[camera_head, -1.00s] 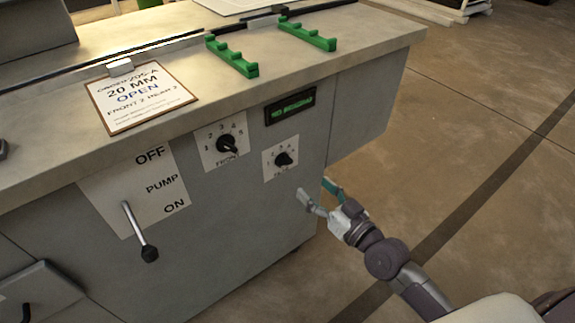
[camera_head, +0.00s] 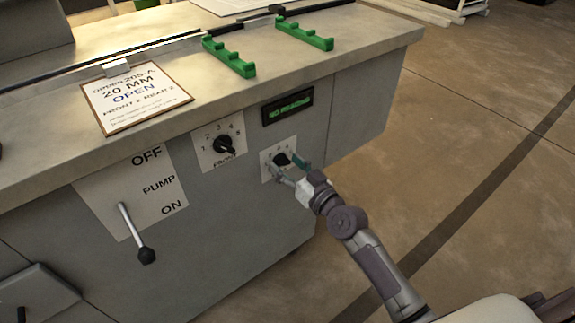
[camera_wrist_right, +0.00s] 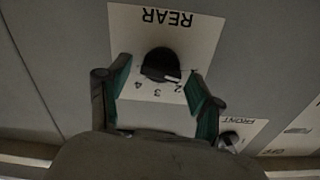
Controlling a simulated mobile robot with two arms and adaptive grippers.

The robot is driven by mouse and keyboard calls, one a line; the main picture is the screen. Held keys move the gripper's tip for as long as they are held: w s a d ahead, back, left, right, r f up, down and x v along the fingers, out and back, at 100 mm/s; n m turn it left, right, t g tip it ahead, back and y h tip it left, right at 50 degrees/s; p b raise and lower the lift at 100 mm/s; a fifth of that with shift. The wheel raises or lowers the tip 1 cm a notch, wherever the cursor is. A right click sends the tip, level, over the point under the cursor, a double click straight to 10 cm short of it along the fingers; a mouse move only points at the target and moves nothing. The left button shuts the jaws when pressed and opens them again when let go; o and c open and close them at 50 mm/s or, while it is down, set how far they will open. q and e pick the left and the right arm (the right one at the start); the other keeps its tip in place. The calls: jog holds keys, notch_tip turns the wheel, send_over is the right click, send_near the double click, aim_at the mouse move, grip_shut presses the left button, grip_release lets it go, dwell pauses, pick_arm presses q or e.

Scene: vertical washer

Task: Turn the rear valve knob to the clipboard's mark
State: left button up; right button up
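The rear valve knob (camera_wrist_right: 160,64) is a round black knob with a white pointer line, on a white plate marked REAR. Its pointer lies close to the 2 in the right wrist view. In the head view the knob (camera_head: 281,159) is partly covered by my right gripper (camera_head: 287,166). The right gripper's teal-lined fingers (camera_wrist_right: 158,76) are open, one on each side of the knob, with gaps visible. The clipboard (camera_head: 136,97) lies on the counter and reads 20 MM OPEN, with a small line that appears to say FRONT 2, REAR 2. My left gripper is not in view.
The front knob (camera_head: 222,145) is left of the rear one. A pump lever (camera_head: 138,235) sticks out farther left. A display (camera_head: 288,107) reading NO READING sits above the rear knob. Green racks (camera_head: 229,56) stand on the counter. The floor at right is clear.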

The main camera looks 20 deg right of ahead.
jog(key=c, duration=0.9)
jog(key=shift+m, duration=0.4)
jog(key=m+p, duration=0.1)
jog(key=m, duration=0.1)
jog(key=shift+m, duration=0.4)
jog(key=shift+d+m, duration=0.15)
jog(key=shift+m, duration=1.95)
jog(key=o, duration=1.1)
jog(key=shift+f, duration=0.1)
